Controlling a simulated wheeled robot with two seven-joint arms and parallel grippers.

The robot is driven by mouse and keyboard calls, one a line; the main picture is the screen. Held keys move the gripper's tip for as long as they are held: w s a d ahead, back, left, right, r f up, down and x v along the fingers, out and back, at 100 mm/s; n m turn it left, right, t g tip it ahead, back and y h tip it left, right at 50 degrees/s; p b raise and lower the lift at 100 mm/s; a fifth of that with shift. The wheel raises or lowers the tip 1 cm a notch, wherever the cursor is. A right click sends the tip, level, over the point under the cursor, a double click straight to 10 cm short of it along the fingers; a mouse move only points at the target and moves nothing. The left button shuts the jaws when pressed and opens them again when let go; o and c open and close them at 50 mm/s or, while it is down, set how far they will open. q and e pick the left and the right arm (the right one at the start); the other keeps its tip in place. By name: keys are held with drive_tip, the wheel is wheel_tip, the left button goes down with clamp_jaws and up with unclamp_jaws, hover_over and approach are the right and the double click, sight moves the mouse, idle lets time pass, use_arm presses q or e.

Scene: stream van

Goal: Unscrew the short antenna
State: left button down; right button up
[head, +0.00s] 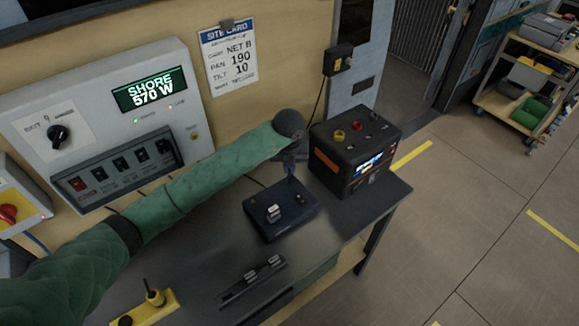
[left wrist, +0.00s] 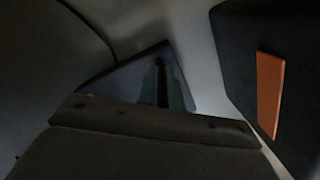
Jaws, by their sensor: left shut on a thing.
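A dark blue box (head: 295,222) lies on the dark bench top, with silver connectors on its top. My left gripper (head: 290,172) reaches down over the box's back edge from the green-sleeved arm. It is shut on a short dark upright piece, which looks like the short antenna; the fingers hide most of it. In the left wrist view the dark antenna (left wrist: 160,77) stands between the fingers, with the blue box (left wrist: 110,78) behind. I cannot tell whether the antenna's foot still sits in the box. My right gripper is not in view.
A black power unit (head: 345,165) with an orange patch stands close right of my left gripper. A black rail (head: 235,296) with silver connectors and a yellow holder (head: 165,303) lie nearer on the bench. A grey shore-power panel (head: 100,85) is on the wall behind.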

use_arm(q)
drive_tip(key=shift+n, duration=2)
drive_tip(key=n+p, duration=0.1)
drive_tip(key=n, duration=0.3)
drive_tip(key=shift+y, duration=0.4)
drive_tip(key=shift+a, duration=0.1)
drive_tip(key=c, duration=1.6)
unclamp_jaws()
